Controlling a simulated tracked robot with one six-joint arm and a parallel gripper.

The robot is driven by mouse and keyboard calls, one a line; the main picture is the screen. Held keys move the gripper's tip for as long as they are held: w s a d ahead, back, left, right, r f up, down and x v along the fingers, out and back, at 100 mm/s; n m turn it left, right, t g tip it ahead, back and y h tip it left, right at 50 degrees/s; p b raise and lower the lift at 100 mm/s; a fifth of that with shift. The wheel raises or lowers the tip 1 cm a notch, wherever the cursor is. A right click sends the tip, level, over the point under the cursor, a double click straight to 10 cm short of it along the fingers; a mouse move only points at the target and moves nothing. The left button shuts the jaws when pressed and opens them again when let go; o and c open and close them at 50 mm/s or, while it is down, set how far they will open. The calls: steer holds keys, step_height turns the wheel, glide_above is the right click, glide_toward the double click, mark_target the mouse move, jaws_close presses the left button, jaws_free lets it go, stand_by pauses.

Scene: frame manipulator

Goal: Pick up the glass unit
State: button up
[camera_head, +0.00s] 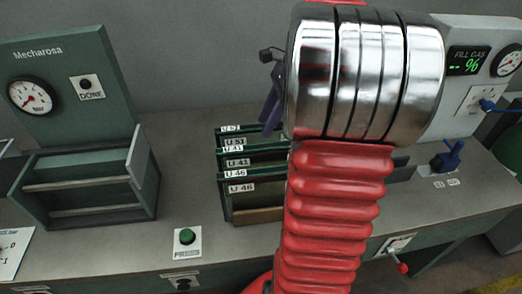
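Several flat, dark green framed units, likely the glass units, stand upright one behind another on the bench in the middle. The front one (240,202) carries a label that reads U 46. Behind it is a unit labelled U 41 (237,163), and behind that one labelled about U 53 (236,142). My red and chrome arm covers their right part. A dark purple piece, apparently part of my gripper (271,108), shows left of the chrome wrist, near the back unit's top. The rest of the gripper is hidden, so its opening and any contact cannot be seen.
A green Mecharosa station (78,85) with a gauge, DONE button and open fixture (90,190) stands at left. A green button (187,237) sits on the front of the bench. A fill gas panel (470,75) and blue valve (452,155) are at right.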

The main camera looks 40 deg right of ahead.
mark_target(257, 140)
steer(key=shift+x, duration=1.55)
steer(key=shift+f, duration=0.15)
steer(key=shift+d+x, duration=0.2)
steer(key=shift+x, duration=2.3)
steer(key=shift+c, duration=0.6)
jaws_close()
